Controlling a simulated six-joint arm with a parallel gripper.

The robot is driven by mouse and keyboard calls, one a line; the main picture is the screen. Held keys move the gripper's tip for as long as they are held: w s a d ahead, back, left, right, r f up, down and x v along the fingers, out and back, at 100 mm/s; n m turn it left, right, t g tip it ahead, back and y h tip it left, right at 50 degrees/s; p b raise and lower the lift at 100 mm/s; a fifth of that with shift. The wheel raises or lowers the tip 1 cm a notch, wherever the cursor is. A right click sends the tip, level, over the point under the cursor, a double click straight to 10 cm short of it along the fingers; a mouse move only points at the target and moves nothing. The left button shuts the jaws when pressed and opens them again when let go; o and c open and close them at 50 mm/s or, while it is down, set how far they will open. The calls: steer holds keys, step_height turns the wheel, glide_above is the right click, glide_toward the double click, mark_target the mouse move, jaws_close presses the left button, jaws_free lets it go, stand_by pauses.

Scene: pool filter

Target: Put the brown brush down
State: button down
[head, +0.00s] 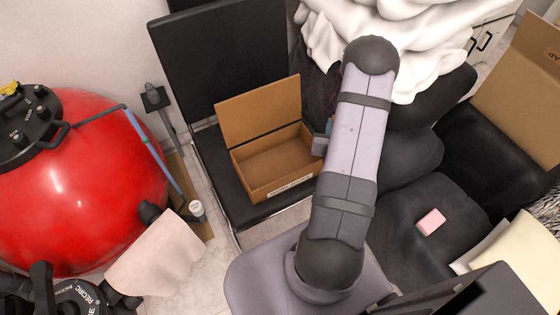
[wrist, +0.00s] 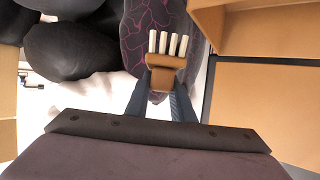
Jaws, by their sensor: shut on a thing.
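The brown brush (wrist: 164,62) has a brown wooden body and a row of several white bristle tufts. In the wrist view it sits between the fingertips of my gripper (wrist: 163,95), which is shut on it. The tufts point to the top of that picture, over a dark cloth with pink lines. In the head view my own arm hides the brush and most of the gripper. Only a small part of the gripper (head: 320,142) shows beside the right side of the open cardboard box.
An open, empty cardboard box (head: 270,168) stands on a black seat (head: 224,185), left of my arm; its edge shows at right in the wrist view. A pink block (head: 431,221) lies on dark cushions at right. A red tank (head: 75,190) stands far left.

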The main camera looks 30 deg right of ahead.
steer(key=w+a+r+n+t+y, duration=0.1)
steer(key=w+a+r+n+y, duration=0.1)
steer(key=a+n+y, duration=0.75)
steer(key=w+a+r+n+t+y, duration=0.1)
steer(key=a+n+y, duration=0.25)
steer(key=a, duration=1.15)
steer(key=shift+m, duration=0.5)
steer(key=shift+w+f+b, duration=0.1)
steer(key=shift+f+b, duration=0.7)
steer(key=shift+f, duration=4.1)
steer(key=shift+f+b, duration=0.45)
steer(key=shift+f, duration=0.15)
steer(key=c, duration=1.5)
jaws_free()
steer(key=shift+c, duration=0.2)
steer(key=shift+r, duration=0.1)
steer(key=shift+r+p, duration=0.45)
steer(key=shift+d+r, duration=0.15)
steer(key=shift+r, duration=0.05)
steer(key=v, duration=1.2)
steer(key=shift+f+p, duration=0.15)
steer(key=shift+p, duration=0.2)
